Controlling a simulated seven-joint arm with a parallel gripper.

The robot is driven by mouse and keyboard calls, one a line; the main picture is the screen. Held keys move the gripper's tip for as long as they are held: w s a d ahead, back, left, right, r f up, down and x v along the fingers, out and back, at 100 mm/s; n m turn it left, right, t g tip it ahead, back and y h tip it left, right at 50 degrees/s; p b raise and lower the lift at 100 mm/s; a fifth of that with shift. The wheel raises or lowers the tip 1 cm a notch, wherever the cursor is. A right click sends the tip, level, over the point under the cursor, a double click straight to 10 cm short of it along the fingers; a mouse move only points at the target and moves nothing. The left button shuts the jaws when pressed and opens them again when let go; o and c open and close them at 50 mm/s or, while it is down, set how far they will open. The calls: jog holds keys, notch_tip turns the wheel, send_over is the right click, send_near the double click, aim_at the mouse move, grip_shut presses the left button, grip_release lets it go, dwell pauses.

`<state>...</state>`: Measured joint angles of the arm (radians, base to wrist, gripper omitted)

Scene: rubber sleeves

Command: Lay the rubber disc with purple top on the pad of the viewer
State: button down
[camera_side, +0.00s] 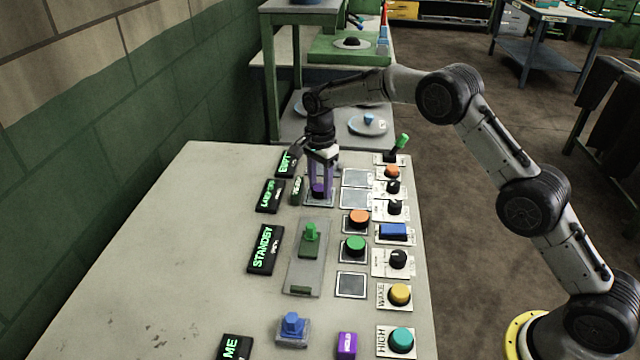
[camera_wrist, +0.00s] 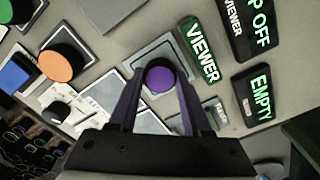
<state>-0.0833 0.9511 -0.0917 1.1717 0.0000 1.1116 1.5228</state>
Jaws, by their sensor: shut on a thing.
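The rubber disc with purple top (camera_side: 318,189) is between the fingers of my gripper (camera_side: 319,184), which points down and is shut on it. In the wrist view the round purple top (camera_wrist: 160,79) sits between the fingertips (camera_wrist: 160,92). The pad of the viewer (camera_side: 318,204) is a grey square plate beside the green-lettered VIEWER label (camera_wrist: 200,52).
To the right stand bare square pads (camera_side: 356,178) and an orange-topped disc (camera_side: 358,217) and green-topped disc (camera_side: 355,243) on pads. A green slider handle (camera_side: 310,236) stands nearer the camera. Dark lettered signs (camera_side: 264,249) line the left. The table's left side is clear.

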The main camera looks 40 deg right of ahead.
aim_at(320, 187)
jog(key=shift+f, duration=0.15)
jog(key=shift+c, duration=1.8)
grip_release()
jog(key=s+d+r+n+t, duration=0.15)
jog(key=s+r, duration=0.25)
jog(key=r, duration=0.7)
jog(key=s+r+n, duration=0.2)
jog(key=s+r, duration=0.1)
jog(key=r, duration=0.7)
jog(key=s+d+r+n+t, duration=0.15)
jog(key=s+r+n, duration=0.35)
jog(key=s, duration=0.8)
jog(key=s+d+f+n+t, duration=0.1)
jog(key=s+f+n, duration=0.2)
jog(key=s, duration=0.7)
jog(key=s+f+n+t, duration=0.1)
jog(key=s+f+n, duration=0.2)
jog(key=s, duration=0.8)
jog(key=shift+s+d+f+n+t, duration=0.3)
jog(key=shift+d+f+n, duration=0.1)
jog(key=shift+n, duration=0.55)
